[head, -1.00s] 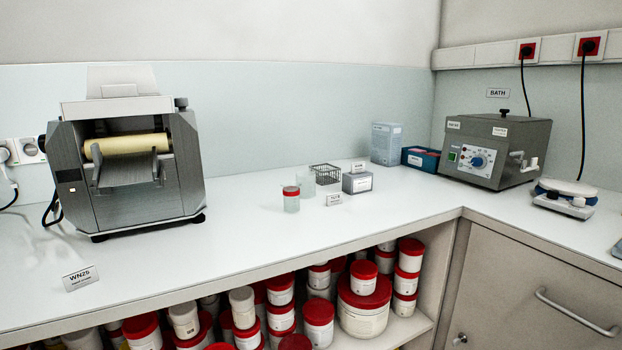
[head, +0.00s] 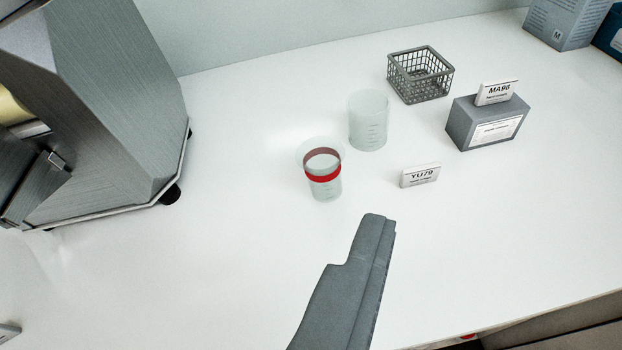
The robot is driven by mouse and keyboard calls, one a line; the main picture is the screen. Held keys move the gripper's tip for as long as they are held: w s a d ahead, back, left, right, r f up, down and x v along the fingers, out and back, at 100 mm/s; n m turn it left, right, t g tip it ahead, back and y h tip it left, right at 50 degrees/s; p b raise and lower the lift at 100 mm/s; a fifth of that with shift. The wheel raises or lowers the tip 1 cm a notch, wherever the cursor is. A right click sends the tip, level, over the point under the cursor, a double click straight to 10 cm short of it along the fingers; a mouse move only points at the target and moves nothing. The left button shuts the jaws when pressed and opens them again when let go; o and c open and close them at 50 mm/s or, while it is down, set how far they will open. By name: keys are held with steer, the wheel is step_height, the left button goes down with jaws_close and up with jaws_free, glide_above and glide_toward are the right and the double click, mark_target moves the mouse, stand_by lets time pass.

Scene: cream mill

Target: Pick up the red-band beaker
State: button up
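The red-band beaker (head: 323,186) is a small clear beaker with a red band near its rim. It stands upright on the white worktop (head: 240,270), near the middle of the head view. My gripper (head: 377,220) comes up from the bottom edge, its grey tip just below and to the right of the beaker in the picture. The gripper shows side-on as one grey shape, so I cannot tell whether its fingers are apart. Nothing shows held at its tip.
A taller plain beaker (head: 368,122) stands close behind, to the right. A wire basket (head: 420,76), a grey box (head: 486,124) and a YU79 label (head: 420,175) lie further right. A metal mill (head: 90,110) stands at left. The worktop left of the beaker is clear.

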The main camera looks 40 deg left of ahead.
steer(key=w+a+n+g, duration=0.1)
steer(key=w+a+g, duration=0.6)
steer(key=w, duration=0.3)
steer(key=n+g+h, duration=0.1)
steer(key=n+g, duration=0.1)
steer(key=g, duration=0.4)
glide_above(323, 167)
steer(key=w+a, duration=0.1)
steer(key=w, duration=0.1)
steer(key=f, duration=0.2)
step_height(323, 167, down, 17)
steer(key=shift+s+r, duration=0.15)
steer(key=shift+r, duration=0.05)
steer(key=c, duration=0.6)
steer(key=shift+c, duration=0.2)
steer(key=shift+r, duration=0.2)
